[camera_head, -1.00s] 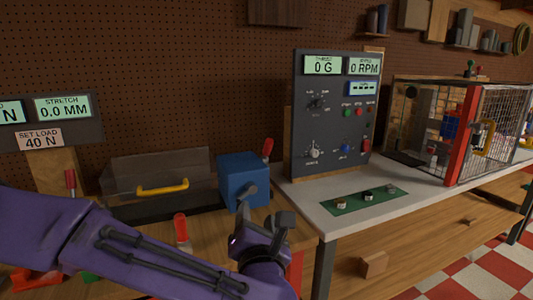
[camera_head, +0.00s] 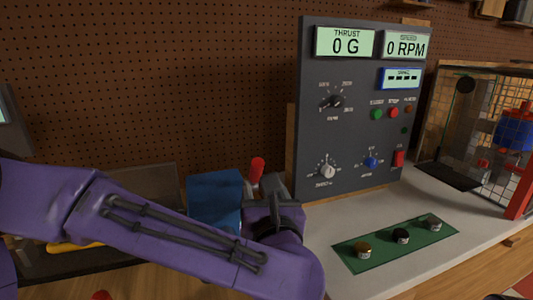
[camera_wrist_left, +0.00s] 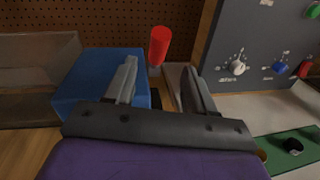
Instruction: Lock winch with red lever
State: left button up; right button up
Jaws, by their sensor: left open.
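The red lever (camera_head: 257,168) stands at the right rear of the blue winch box (camera_head: 212,192). My left gripper (camera_head: 264,188) is close in front of the lever and hides its lower part in the head view. In the left wrist view the gripper (camera_wrist_left: 160,70) is open. The red lever grip (camera_wrist_left: 160,46) shows upright beyond the fingertips, in line with the gap between them. I cannot tell how deep the lever's lower part sits in the gap. The blue box (camera_wrist_left: 88,82) is just left of and behind the left finger. My right gripper is not in view.
A dark control panel (camera_head: 350,120) with knobs and buttons stands close right of the gripper. A green mat (camera_head: 380,250) with several small knobs lies on the white table. A wire cage (camera_head: 480,140) stands at the far right. A yellow handle (camera_head: 70,246) shows behind my left arm.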

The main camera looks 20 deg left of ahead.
aim_at(258, 173)
pick_arm(q)
jog(key=shift+w+a+r, duration=0.1)
jog(key=shift+w, duration=0.35)
jog(key=shift+w+a+r, duration=0.1)
jog(key=shift+w, duration=0.3)
jog(key=shift+w+a+r+p, duration=0.2)
jog(key=shift+w+a+p, duration=0.2)
jog(key=shift+w, duration=0.05)
jog(key=shift+w+a+r+p, duration=0.2)
jog(key=shift+w+a+p, duration=0.2)
jog(key=shift+w, duration=0.05)
jog(key=x, duration=0.3)
jog(key=p+x, duration=0.1)
jog(key=x, duration=0.1)
jog(key=shift+w+f, duration=0.3)
jog(key=shift+f, duration=0.05)
jog(key=shift+w+a, duration=0.2)
jog(key=shift+w, duration=0.1)
jog(key=shift+s+r, duration=0.1)
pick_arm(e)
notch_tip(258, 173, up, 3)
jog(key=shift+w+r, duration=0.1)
pick_arm(q)
grip_shut()
